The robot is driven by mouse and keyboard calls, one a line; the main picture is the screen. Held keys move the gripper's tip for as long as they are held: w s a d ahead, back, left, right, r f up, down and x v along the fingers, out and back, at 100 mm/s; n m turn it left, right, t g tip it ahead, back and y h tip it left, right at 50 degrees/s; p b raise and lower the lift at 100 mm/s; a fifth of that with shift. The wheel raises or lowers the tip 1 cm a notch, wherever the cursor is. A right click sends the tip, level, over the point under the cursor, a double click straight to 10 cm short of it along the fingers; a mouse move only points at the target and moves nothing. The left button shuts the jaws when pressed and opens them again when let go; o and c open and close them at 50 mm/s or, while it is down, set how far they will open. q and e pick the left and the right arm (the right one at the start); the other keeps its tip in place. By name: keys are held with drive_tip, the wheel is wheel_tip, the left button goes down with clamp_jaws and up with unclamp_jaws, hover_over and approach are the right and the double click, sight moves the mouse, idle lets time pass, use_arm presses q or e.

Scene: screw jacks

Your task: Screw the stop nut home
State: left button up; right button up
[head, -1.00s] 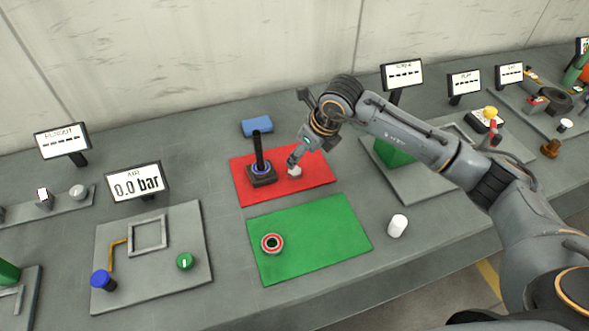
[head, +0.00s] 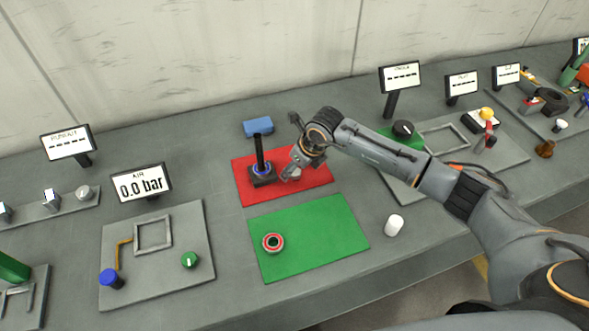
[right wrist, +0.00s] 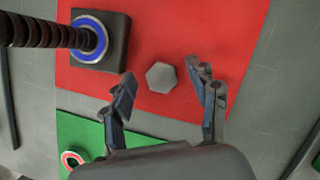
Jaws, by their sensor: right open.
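The screw jack, a dark square base with an upright black threaded spindle (head: 259,152) and a blue ring at its foot, stands on the red mat (head: 318,189). It also shows at the upper left of the right wrist view (right wrist: 112,55). A grey hexagonal nut (right wrist: 161,77) lies on the red mat beside the jack, apart from it. My right gripper (right wrist: 168,88) is open above the mat, with the nut in view between its fingers and nothing held. In the head view the right gripper (head: 289,174) partly covers the nut. My left gripper is not in view.
A green mat (head: 325,225) in front carries a red-rimmed ring (head: 273,243). A white cylinder (head: 394,225) stands to its right. A blue block (head: 258,126) lies behind the jack. The air panel (head: 160,280) with knobs is at the left.

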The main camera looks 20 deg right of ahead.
drive_tip(key=shift+w+f, duration=0.1)
drive_tip(key=shift+f, duration=0.1)
drive_tip(key=c, duration=1.2)
drive_tip(key=shift+o, duration=0.2)
drive_tip(key=shift+r, duration=0.15)
